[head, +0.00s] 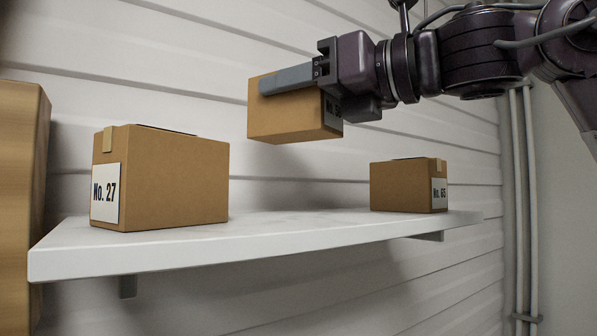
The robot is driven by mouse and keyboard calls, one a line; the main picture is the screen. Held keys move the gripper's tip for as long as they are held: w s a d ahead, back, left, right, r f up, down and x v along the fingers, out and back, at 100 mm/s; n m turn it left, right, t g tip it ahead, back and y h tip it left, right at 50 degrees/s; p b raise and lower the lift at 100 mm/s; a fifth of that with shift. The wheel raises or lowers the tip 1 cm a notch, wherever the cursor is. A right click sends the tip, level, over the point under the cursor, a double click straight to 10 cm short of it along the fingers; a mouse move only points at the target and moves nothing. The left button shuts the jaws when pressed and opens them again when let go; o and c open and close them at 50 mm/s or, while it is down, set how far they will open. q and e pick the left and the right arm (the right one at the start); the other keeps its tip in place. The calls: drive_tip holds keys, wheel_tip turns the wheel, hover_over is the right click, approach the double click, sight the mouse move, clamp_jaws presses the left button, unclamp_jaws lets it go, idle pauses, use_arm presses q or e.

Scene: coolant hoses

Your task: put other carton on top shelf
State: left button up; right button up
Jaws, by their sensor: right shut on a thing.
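A brown carton (282,124) is in the air above the middle of the white shelf (200,251). My right gripper (290,80) comes in from the right and is shut on this carton, one grey finger lying along its near side. The far finger is mostly hidden. A carton labelled No. 27 (175,183) stands on the left part of the shelf. A smaller-looking carton labelled No. 65 (400,187) stands near the shelf's right end. My left gripper is not in view.
The shelf between the two standing cartons is clear. A tall brown wooden panel or post (18,190) stands at the far left. A white slatted wall (330,285) runs behind the shelf. Vertical pipes (525,220) run along the wall at the right.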

sight(306, 137)
drive_tip(key=f, duration=0.3)
drive_tip(key=d+f, duration=0.1)
drive_tip(key=shift+s+f, duration=0.25)
drive_tip(key=shift+f, duration=0.1)
drive_tip(key=shift+s+d+f, duration=0.15)
drive_tip(key=shift+d+f, duration=0.05)
drive_tip(key=shift+f, duration=0.05)
drive_tip(key=f, duration=0.2)
drive_tip(key=f+p, duration=0.1)
drive_tip(key=shift+a, duration=0.25)
drive_tip(key=shift+a+f, duration=0.1)
drive_tip(key=shift+f, duration=0.3)
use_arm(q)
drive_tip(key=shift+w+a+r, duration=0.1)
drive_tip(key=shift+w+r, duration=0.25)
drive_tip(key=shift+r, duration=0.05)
use_arm(e)
drive_tip(key=o, duration=1.1)
drive_tip(key=shift+f, duration=0.15)
drive_tip(key=shift+c, duration=0.2)
